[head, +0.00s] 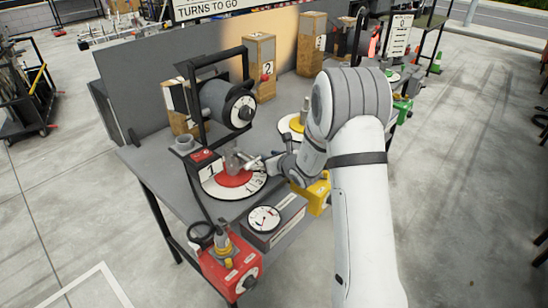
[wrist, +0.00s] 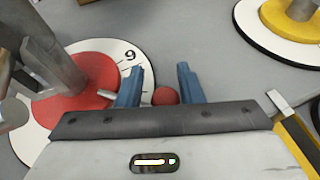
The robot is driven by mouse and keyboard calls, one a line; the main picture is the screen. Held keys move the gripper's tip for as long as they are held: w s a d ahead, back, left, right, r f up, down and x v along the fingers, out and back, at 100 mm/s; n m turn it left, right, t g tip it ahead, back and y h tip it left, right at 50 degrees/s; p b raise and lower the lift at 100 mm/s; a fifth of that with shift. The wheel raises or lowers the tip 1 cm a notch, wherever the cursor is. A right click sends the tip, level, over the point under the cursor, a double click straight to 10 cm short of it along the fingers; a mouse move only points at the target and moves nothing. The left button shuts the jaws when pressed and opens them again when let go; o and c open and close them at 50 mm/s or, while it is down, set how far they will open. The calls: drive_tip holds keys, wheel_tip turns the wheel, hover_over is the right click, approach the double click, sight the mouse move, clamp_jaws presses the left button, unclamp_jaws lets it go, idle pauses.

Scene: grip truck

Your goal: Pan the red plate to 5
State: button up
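The red plate (head: 232,179) lies on a white numbered dial at station 1, under the black frame; it also shows at the left of the wrist view (wrist: 72,82). A grey post stands on it, and a thin metal rod (wrist: 107,93) runs from it toward my gripper. A 9 is readable on the dial (wrist: 133,52); the 5 cannot be made out. My gripper (wrist: 160,68) is at the plate's right side. Its blue fingers are apart, with a red ball knob (wrist: 165,97) between them, close to the right finger. The rod passes behind the left finger.
A yellow plate (head: 297,124) on its own dial stands behind to the right. A gauge box (head: 265,218) and a red box (head: 230,265) sit at the table's front edge. The black frame with a grey drum (head: 218,100) rises over the red plate's left side.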

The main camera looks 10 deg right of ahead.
drive_tip(key=shift+o, duration=1)
drive_tip(key=shift+d, duration=0.2)
drive_tip(key=shift+s+d, duration=0.1)
drive_tip(key=shift+s, duration=0.05)
drive_tip(key=b+v, duration=0.1)
drive_tip(key=v, duration=0.6)
drive_tip(key=shift+s+r, duration=0.15)
drive_tip(key=shift+s, duration=0.05)
